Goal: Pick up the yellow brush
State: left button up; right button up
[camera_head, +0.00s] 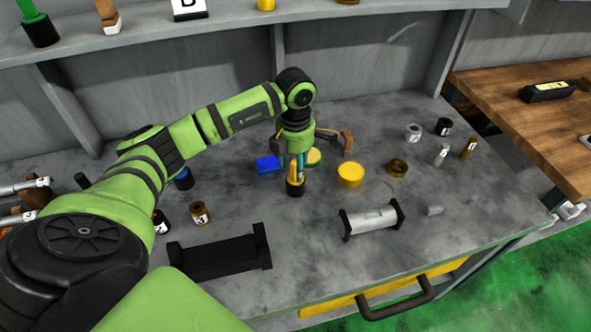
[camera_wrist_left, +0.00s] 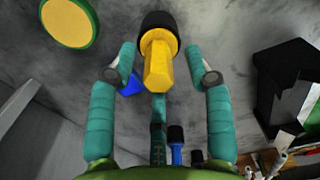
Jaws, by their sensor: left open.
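The yellow brush stands on the grey workbench with its black end (camera_head: 295,189) down, and its yellow handle (camera_wrist_left: 158,65) points up at the wrist camera. My left gripper (camera_head: 297,166) is open above the brush and points down. In the left wrist view its two teal fingers (camera_wrist_left: 160,76) stand on either side of the yellow handle, with a gap on each side. In the head view the fingers partly hide the handle. My right gripper is in neither view.
A blue object (camera_head: 267,164) lies close left of the brush. A yellow round container (camera_head: 350,176) stands to the right. A silver cylinder on a black holder (camera_head: 372,219) and a black stand (camera_head: 222,257) are nearer the front. A shelf (camera_head: 230,30) runs behind.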

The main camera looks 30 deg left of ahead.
pick_arm(q)
jog(key=shift+f, duration=1.35)
grip_shut()
jog(key=shift+r, duration=0.1)
